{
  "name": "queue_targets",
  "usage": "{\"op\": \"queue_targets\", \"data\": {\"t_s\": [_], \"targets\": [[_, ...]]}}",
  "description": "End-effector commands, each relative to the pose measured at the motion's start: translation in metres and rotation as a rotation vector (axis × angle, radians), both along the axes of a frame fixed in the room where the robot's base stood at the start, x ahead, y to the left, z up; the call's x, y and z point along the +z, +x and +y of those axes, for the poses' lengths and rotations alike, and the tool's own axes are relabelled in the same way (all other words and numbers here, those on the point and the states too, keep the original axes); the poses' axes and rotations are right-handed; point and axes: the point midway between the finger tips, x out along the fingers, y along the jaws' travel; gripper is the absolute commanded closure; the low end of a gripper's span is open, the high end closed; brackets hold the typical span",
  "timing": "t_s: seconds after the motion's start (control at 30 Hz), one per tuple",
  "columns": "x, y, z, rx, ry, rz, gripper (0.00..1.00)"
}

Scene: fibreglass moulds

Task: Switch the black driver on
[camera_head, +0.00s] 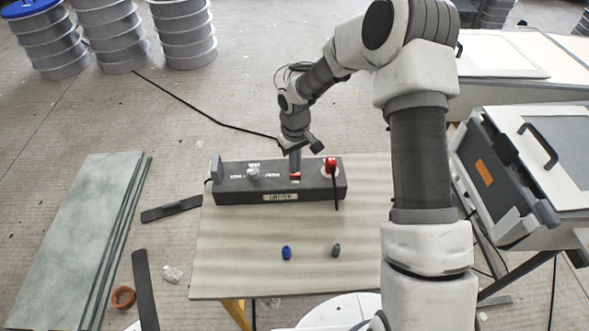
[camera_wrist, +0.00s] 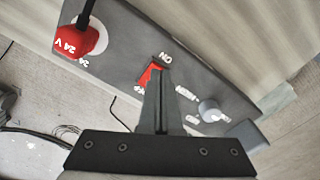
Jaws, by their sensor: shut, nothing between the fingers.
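The black driver (camera_head: 232,191) is a long dark box lying on the table. Its top has a grey knob (camera_head: 253,174), a red switch (camera_head: 295,176) and a red plug (camera_head: 331,165) with a black cable. In the wrist view the driver (camera_wrist: 125,45) shows the red switch (camera_wrist: 147,75) beside the word ON, and the plug (camera_wrist: 78,40) reads 24 V. My gripper (camera_head: 295,172) points down at the red switch, shut and empty. In the wrist view my gripper (camera_wrist: 158,72) partly covers the switch. I cannot tell whether they touch or which way the switch is tilted.
A blue piece (camera_head: 286,253) and a dark grey piece (camera_head: 336,250) stand on the table (camera_head: 240,270) in front of the driver. Greenish boards (camera_head: 85,230) are stacked at left. A grey case (camera_head: 505,175) with a black handle stands at right.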

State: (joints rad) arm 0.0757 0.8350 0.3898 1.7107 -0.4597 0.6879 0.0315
Motion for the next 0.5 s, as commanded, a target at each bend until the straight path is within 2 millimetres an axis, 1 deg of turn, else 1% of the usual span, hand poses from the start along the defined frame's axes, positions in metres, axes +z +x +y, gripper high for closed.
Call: {"op": "queue_targets", "data": {"t_s": [0.5], "targets": [[-0.006, 0.0, 0.0, 0.0, 0.0, 0.0, 1.0]]}}
